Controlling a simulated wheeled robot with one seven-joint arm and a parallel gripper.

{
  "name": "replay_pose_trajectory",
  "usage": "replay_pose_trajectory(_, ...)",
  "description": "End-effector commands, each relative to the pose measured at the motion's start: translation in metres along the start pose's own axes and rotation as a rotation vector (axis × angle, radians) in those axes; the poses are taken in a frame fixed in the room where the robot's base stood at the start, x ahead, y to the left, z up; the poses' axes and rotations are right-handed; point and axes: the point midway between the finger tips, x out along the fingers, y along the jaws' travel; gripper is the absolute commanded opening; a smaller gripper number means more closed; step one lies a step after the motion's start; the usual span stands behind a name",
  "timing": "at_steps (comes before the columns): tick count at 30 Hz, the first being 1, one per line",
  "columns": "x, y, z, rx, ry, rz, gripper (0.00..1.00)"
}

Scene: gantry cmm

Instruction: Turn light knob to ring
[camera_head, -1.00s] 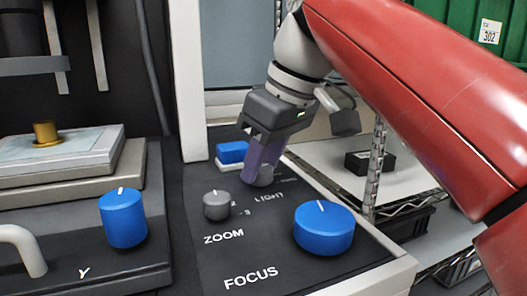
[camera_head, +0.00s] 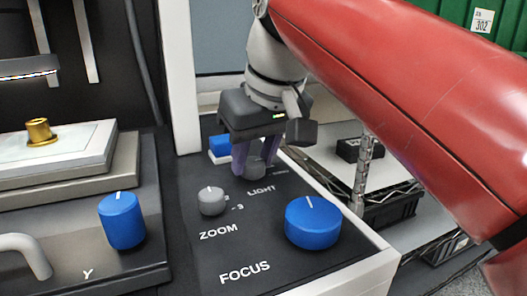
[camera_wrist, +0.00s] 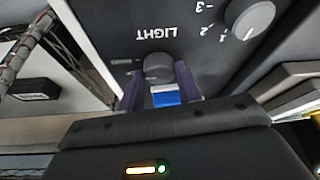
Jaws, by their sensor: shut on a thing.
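The light knob (camera_head: 255,168) is a small grey knob on the dark panel, above the word LIGHT in the head view. My gripper (camera_head: 254,165) reaches down over it with purple fingers on either side. In the wrist view the light knob (camera_wrist: 159,68) sits between the fingertips of my gripper (camera_wrist: 160,88), and the jaws are shut on it. The label LIGHT (camera_wrist: 156,33) is readable there. The ring marking is too small to make out, and the knob's pointer cannot be seen clearly.
A grey zoom knob (camera_head: 212,201) and a large blue focus knob (camera_head: 313,222) stand nearby on the panel. A blue button (camera_head: 220,146) is just behind my gripper. A blue Y knob (camera_head: 122,219) and a brass part (camera_head: 40,131) on the stage are at left.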

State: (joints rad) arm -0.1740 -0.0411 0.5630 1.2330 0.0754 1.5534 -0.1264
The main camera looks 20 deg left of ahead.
Motion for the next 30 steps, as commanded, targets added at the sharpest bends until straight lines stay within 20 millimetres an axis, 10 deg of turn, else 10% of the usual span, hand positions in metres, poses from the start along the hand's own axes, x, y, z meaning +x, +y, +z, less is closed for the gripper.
replay_pose_trajectory(5, 0.000, 0.000, 0.000, 0.001, 0.000, 0.000, 0.11)
replay_pose_trajectory(6, 0.000, 0.000, 0.000, 0.001, 0.000, 0.000, 0.39)
replay_pose_trajectory(10, 0.000, 0.000, 0.000, 0.000, 0.000, 0.000, 0.56)
replay_pose_trajectory(20, -0.004, 0.000, -0.001, -0.001, 0.001, 0.000, 0.56)
replay_pose_trajectory(30, -0.058, 0.000, -0.001, 0.000, 0.002, 0.000, 0.56)
